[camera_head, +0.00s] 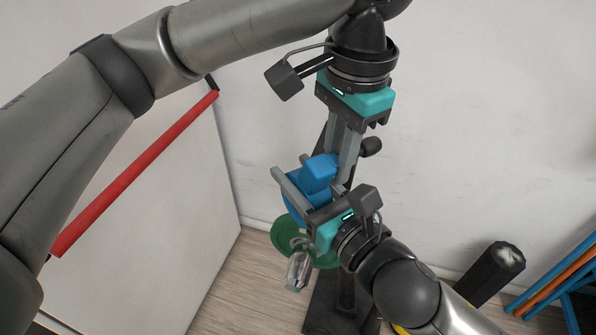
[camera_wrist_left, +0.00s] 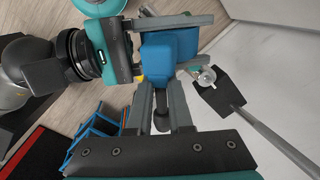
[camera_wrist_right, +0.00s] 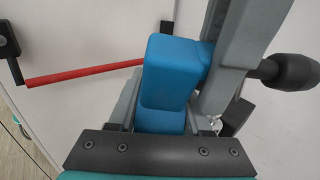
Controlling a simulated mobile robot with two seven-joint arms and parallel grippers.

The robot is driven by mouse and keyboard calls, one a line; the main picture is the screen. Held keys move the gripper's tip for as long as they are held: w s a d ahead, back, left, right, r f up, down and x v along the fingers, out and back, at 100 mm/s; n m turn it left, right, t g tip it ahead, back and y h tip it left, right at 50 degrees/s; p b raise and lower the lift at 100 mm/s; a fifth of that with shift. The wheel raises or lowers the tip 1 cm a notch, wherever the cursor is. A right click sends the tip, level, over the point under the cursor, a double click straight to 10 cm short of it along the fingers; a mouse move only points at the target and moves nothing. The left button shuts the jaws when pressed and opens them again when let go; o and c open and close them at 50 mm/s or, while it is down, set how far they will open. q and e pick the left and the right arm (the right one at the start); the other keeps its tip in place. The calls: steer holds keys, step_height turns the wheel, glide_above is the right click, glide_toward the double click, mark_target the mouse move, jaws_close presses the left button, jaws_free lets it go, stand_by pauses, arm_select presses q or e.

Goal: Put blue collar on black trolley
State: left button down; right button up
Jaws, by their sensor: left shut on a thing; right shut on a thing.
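The blue collar (camera_head: 319,171) is a chunky blue block with a rounded part, held in the air between my two grippers; it also shows in the left wrist view (camera_wrist_left: 168,52) and the right wrist view (camera_wrist_right: 172,75). My left gripper (camera_head: 340,178) comes down from above and is shut on the collar's edge. My right gripper (camera_head: 303,186) comes from below right and is shut on it too, its fingers crossing the left ones. Fingers hide part of the collar. A black base with an upright (camera_head: 329,305) stands below, partly hidden; I cannot tell if it is the black trolley.
A green disc (camera_head: 284,238) and a shiny silver fitting (camera_head: 298,270) are just below my right gripper. A red bar (camera_head: 140,170) is on the white panel at left. A black cylinder (camera_head: 492,272) and blue and orange bars (camera_head: 553,280) stand at right.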

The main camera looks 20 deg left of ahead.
arm_select(q)
steer(key=c, duration=0.8)
jaws_free()
steer(key=shift+o, duration=0.2)
